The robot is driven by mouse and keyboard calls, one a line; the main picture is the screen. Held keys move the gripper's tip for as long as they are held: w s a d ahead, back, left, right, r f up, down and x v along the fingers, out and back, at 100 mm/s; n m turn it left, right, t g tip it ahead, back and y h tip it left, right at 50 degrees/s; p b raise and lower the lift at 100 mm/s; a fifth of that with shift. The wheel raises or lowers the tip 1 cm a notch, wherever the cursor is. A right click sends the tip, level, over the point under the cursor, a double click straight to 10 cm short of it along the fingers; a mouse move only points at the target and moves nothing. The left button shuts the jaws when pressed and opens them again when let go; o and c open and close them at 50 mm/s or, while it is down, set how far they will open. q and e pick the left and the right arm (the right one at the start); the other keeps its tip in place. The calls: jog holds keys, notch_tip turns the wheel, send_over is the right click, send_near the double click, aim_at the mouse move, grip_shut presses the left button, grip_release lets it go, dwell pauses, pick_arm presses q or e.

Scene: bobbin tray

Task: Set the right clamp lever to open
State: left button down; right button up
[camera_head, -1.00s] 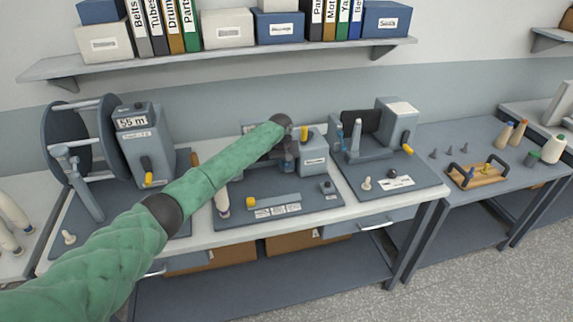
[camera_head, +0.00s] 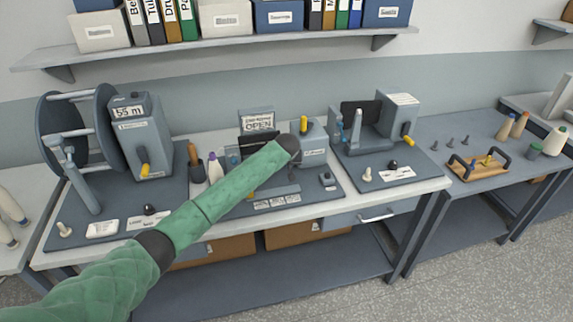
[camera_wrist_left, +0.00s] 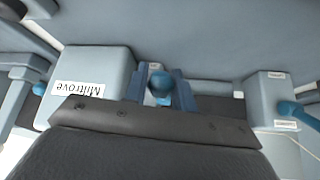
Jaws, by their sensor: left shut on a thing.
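My left arm reaches in the head view to the middle bench station, and its dark wrist end hides the gripper there. In the left wrist view the left gripper (camera_wrist_left: 160,76) is shut on a round blue knob (camera_wrist_left: 160,88), which appears to be the right clamp lever's. The lever's shaft is hidden, so its angle cannot be told. A second blue lever (camera_wrist_left: 290,108) is at the right edge of that view, on a grey block (camera_wrist_left: 268,100). A sign reading OPEN (camera_head: 257,122) stands behind the station. My right gripper is out of view.
A spool machine (camera_head: 140,135) is at left, another grey machine (camera_head: 398,120) at right. Bottles and a brown handle stand beside my forearm. A shelf (camera_head: 220,45) runs above.

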pick_arm(q)
jog(key=shift+s+f, duration=0.1)
jog(key=shift+f, duration=0.15)
jog(key=c, duration=1.2)
grip_release()
jog(key=shift+c, duration=0.2)
jog(key=shift+o, duration=0.4)
jog(key=shift+s+r, duration=0.1)
jog(key=shift+r, duration=0.15)
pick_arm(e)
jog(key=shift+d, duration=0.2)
pick_arm(q)
jog(key=shift+r, duration=0.1)
jog(key=b+v, duration=0.3)
jog(key=v, duration=0.4)
jog(key=shift+s+r+b, duration=0.2)
jog(key=shift+s+b, duration=0.05)
jog(key=shift+b, duration=0.1)
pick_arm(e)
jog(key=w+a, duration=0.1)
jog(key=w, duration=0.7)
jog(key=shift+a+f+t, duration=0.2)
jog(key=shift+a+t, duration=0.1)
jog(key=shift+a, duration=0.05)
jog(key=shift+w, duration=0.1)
